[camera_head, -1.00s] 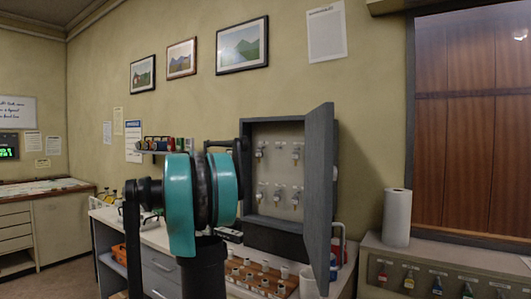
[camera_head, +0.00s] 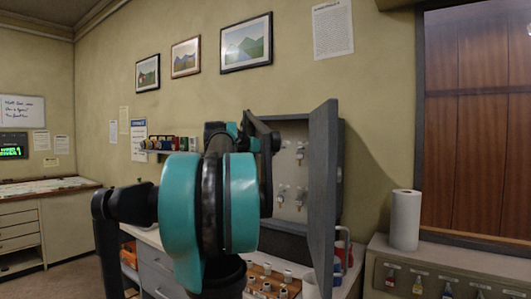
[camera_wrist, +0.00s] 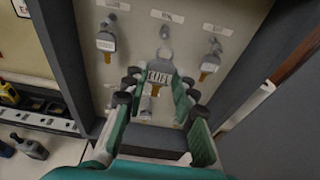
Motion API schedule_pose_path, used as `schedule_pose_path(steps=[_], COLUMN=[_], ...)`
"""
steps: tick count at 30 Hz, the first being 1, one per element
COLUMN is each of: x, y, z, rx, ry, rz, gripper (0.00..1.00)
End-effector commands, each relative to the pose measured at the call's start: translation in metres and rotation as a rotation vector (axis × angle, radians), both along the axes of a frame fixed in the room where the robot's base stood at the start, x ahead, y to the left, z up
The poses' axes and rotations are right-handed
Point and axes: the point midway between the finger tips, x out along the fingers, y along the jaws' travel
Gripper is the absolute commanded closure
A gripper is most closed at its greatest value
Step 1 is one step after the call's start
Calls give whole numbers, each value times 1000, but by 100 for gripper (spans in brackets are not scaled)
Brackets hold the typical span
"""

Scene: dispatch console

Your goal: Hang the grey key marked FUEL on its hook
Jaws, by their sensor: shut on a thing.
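My gripper (camera_wrist: 160,80) is shut on a grey key tag (camera_wrist: 160,70) in the wrist view. Its ring points up and its dark lettering is too small to read surely. The key is upright in front of the cabinet's back panel (camera_wrist: 142,40). Just above its ring is a bare hook (camera_wrist: 165,32) under a small label (camera_wrist: 167,16); I cannot tell whether they touch. Keys hang on hooks at the left (camera_wrist: 106,42) and the right (camera_wrist: 210,62). In the head view the open key cabinet (camera_head: 290,130) is partly behind my arm, which hides the gripper and key.
The grey cabinet door (camera_head: 322,200) stands open on the right. The cabinet's side wall (camera_wrist: 62,50) rises close on the left in the wrist view. A paper roll (camera_head: 405,220) stands at right.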

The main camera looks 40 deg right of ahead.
Motion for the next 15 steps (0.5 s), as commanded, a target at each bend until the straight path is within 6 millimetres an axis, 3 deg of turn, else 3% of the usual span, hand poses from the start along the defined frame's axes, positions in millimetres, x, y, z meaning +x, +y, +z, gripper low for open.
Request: schedule_pose_path(steps=[15], x=[6], y=[-22], z=[-7], rx=[1], ry=[-1], rz=[-1], gripper=[96])
